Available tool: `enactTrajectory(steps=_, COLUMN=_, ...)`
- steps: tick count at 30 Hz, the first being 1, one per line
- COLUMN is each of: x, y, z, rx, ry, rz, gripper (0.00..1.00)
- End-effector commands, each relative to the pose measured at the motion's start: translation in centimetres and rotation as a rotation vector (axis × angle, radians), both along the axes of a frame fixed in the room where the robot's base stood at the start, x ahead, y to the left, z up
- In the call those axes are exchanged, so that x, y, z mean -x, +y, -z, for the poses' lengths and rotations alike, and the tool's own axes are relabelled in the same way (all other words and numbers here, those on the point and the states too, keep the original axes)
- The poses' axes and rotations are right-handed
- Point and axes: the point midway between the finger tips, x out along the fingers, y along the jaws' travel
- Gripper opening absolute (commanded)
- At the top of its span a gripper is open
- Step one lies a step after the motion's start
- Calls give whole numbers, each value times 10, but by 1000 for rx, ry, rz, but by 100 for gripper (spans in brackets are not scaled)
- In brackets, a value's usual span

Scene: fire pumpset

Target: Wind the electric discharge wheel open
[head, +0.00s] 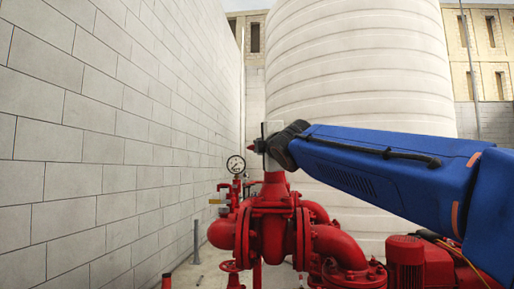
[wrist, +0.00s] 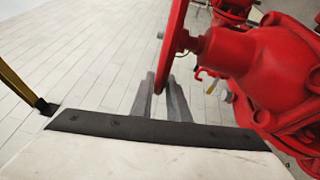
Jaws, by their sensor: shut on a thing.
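The red wheel (wrist: 173,42) shows nearly edge-on in the wrist view, on a stem from a red valve body (wrist: 258,68). My gripper (wrist: 162,86) has its two grey fingers on either side of the wheel's lower rim and is shut on it. In the head view my gripper (head: 268,146) is at the top of the red valve (head: 273,187), at the end of my blue arm. Most of the wheel is hidden there by my gripper and wrist. How far the valve is open cannot be told.
A pressure gauge (head: 236,164) stands left of the valve. Red pipework (head: 335,247) and a red motor (head: 405,262) fill the lower right. A block wall (head: 100,140) runs along the left, and a large pale tank (head: 360,75) stands behind.

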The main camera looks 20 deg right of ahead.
Motion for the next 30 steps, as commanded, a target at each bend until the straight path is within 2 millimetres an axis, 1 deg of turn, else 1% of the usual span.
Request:
enactTrajectory(steps=20, x=0, y=-2, z=0, rx=-1, ry=0, rz=-6, gripper=0)
enactTrajectory(steps=21, x=0, y=-2, z=0, rx=-1, ry=0, rz=-6, gripper=22)
enactTrajectory(steps=22, x=0, y=-2, z=0, rx=-1, ry=0, rz=-6, gripper=29)
enactTrajectory(steps=23, x=0, y=-2, z=0, rx=0, ry=0, rz=-6, gripper=34)
enactTrajectory(steps=30, x=0, y=-3, z=0, rx=-1, ry=0, rz=-5, gripper=34)
